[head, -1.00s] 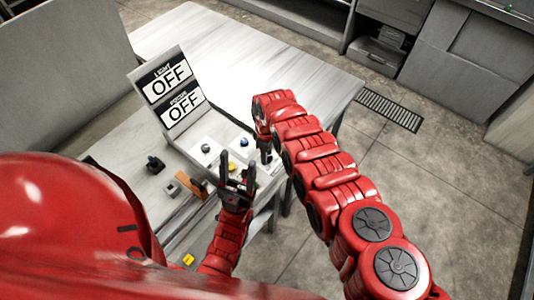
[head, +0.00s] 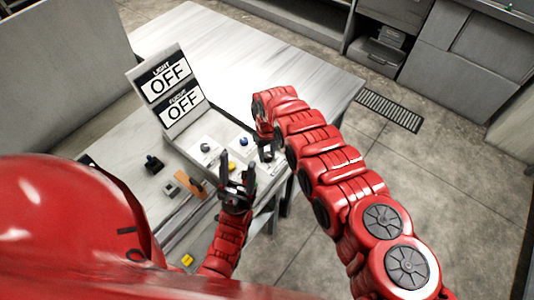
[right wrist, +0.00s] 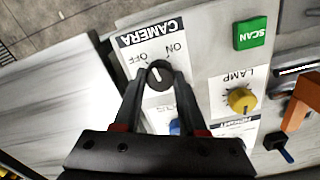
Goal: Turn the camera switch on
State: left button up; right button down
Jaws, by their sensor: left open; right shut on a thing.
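The camera switch is a black round knob (right wrist: 160,76) with a white mark, on a white plate labelled CAMERA (right wrist: 150,38), with OFF and ON beside it. In the right wrist view the label is upside down. The white mark seems to lean toward the OFF side. My right gripper (right wrist: 158,84) is shut on the knob, one finger at each side; in the head view it shows small at the panel's right end (head: 267,152). My left gripper (head: 237,172) is open and empty, in front of the panel.
A sign (head: 170,88) behind the panel reads OFF twice. A yellow lamp knob (right wrist: 241,101), a green SCAN button (right wrist: 250,33) and a partly hidden blue knob (right wrist: 175,127) are close to the switch. An orange-handled item (right wrist: 301,101) lies nearby. The white table (head: 235,50) behind is bare.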

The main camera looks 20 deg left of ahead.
jog(key=m, duration=0.3)
jog(key=shift+f, duration=0.1)
jog(key=m+b, duration=0.1)
jog(key=m, duration=0.1)
jog(key=shift+m, duration=0.3)
jog(key=shift+m+b, duration=0.9)
jog(key=shift+m, duration=0.3)
jog(key=shift+d+f+m+b, duration=0.1)
jog(key=shift+m+b, duration=0.3)
jog(key=shift+m, duration=0.3)
jog(key=shift+m+b, duration=0.45)
jog(key=shift+m, duration=0.25)
jog(key=shift+r, duration=0.2)
jog(key=shift+c, duration=2.3)
grip_release()
